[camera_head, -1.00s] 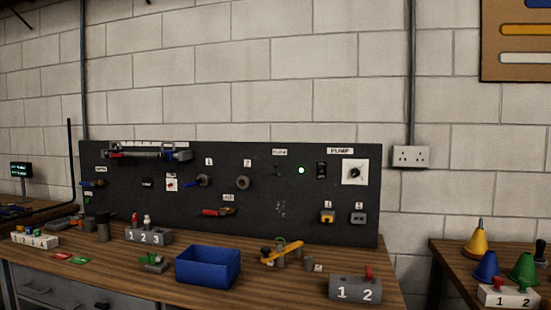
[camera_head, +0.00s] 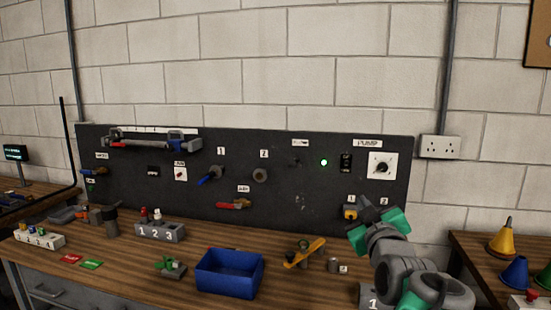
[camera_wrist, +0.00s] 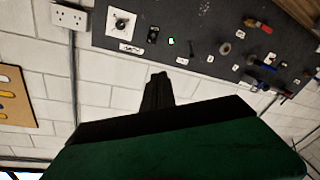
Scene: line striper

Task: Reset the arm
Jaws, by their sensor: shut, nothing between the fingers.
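My gripper (camera_head: 365,208) shows at the right of the head view, in front of the lower right of the black panel (camera_head: 290,190). It is shut and empty, with dark fingers and green parts on the wrist. In the wrist view my gripper (camera_wrist: 158,90) points at the white block wall, with the panel (camera_wrist: 215,25) beyond it at the top right. My grey and green arm rises from the lower right and covers part of the numbered grey block (camera_head: 368,297) on the bench.
A wooden bench (camera_head: 130,262) carries a blue bin (camera_head: 229,274), a yellow-handled valve (camera_head: 304,254), a grey 1-2-3 block (camera_head: 160,233) and small parts. A second table at right holds coloured cones (camera_head: 503,238). A socket (camera_head: 440,147) is on the wall. Space above the bench is mostly clear.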

